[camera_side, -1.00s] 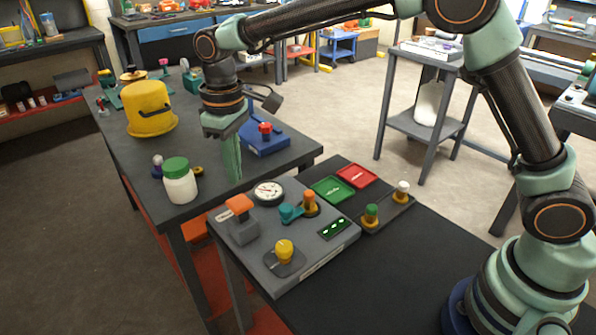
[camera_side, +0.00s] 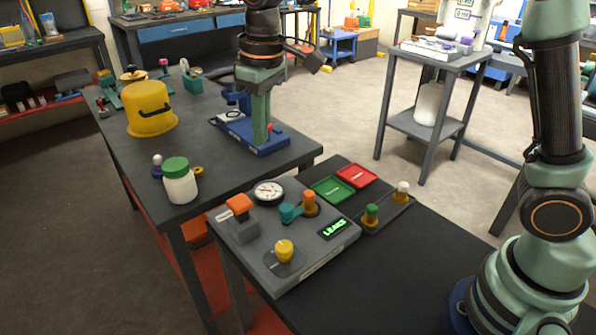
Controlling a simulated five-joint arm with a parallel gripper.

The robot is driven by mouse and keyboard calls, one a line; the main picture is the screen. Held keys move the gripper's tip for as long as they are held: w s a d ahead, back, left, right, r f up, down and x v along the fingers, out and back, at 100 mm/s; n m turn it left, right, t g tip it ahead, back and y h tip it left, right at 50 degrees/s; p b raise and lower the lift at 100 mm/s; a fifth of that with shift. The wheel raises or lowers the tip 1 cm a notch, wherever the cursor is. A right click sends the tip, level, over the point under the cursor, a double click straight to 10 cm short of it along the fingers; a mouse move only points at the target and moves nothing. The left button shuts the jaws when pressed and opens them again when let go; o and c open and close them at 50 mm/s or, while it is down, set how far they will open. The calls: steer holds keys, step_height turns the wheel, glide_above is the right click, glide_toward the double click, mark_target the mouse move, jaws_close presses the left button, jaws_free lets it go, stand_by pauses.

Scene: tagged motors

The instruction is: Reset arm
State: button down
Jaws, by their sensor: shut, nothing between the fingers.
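My gripper (camera_side: 261,138) points straight down with its green fingers together and nothing between them. It is in front of a blue device (camera_side: 272,147) with a red knob on the dark workbench and hides part of it; I cannot tell whether they touch. The grey control panel (camera_side: 330,262) lies nearer, on the black table. It carries a round white gauge (camera_side: 268,192), an orange block handle (camera_side: 239,204), a teal and orange valve (camera_side: 291,212), a yellow knob (camera_side: 284,249) and a small display (camera_side: 335,229) with lit green characters. No tagged motor is recognisable.
A white jar with a green lid (camera_side: 180,182) and a yellow dome-shaped cover (camera_side: 150,110) stand on the workbench. Green (camera_side: 330,190) and red (camera_side: 357,175) trays and two capped brass fittings (camera_side: 386,205) are right of the panel. The black table's front is clear.

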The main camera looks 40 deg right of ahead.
steer(key=s+d+m+t, duration=0.4)
steer(key=s+d, duration=1)
steer(key=d, duration=0.2)
steer(key=shift+s+r+m+t, duration=0.3)
steer(key=shift+s+r+m, duration=0.1)
steer(key=shift+r, duration=0.05)
stand_by(1.0)
